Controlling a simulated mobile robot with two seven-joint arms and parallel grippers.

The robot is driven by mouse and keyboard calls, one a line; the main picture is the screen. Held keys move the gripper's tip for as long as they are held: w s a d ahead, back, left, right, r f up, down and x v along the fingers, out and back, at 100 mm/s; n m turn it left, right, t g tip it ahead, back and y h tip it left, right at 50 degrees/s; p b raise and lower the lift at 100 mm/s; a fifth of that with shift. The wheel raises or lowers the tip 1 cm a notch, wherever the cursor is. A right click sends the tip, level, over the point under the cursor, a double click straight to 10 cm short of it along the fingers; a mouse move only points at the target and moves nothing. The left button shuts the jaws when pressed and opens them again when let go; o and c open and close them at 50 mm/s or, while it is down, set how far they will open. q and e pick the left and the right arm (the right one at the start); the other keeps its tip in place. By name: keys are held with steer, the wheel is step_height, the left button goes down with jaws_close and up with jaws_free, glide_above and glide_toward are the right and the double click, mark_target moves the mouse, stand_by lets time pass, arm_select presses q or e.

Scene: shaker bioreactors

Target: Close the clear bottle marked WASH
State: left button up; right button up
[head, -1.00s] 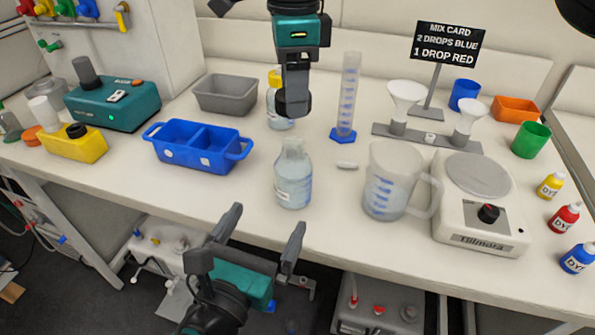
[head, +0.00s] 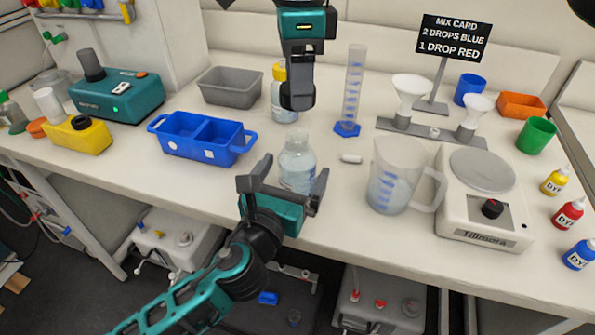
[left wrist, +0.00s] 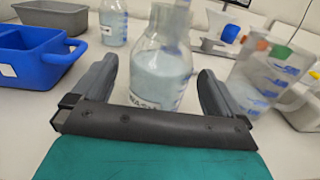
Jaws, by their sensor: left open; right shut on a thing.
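The clear WASH bottle (head: 297,165) stands upright near the table's front edge, its neck bare of any cap. It also shows in the left wrist view (left wrist: 158,82), with part of the WASH label visible low on its front. My left gripper (head: 291,172) is open, with one finger on each side of the bottle and gaps between. My right gripper (head: 297,97) points down above and behind the bottle, shut on a small dark thing, perhaps a cap, that I cannot tell clearly from the fingers.
A yellow-capped bottle (head: 283,105) stands behind the right gripper. A blue divided tray (head: 203,137) is to the left. A measuring jug (head: 390,180) stands close on the right, with a small white bar (head: 351,158) and a graduated cylinder (head: 352,95) behind.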

arm_select(q)
steer(key=shift+w+d, duration=0.25)
steer(key=shift+w, duration=0.4)
steer(key=shift+c, duration=0.2)
steer(key=c, duration=1.4)
steer(key=shift+c, duration=0.3)
arm_select(e)
steer(key=shift+f, duration=2.5)
steer(key=shift+f, duration=0.85)
steer(key=shift+f, duration=0.55)
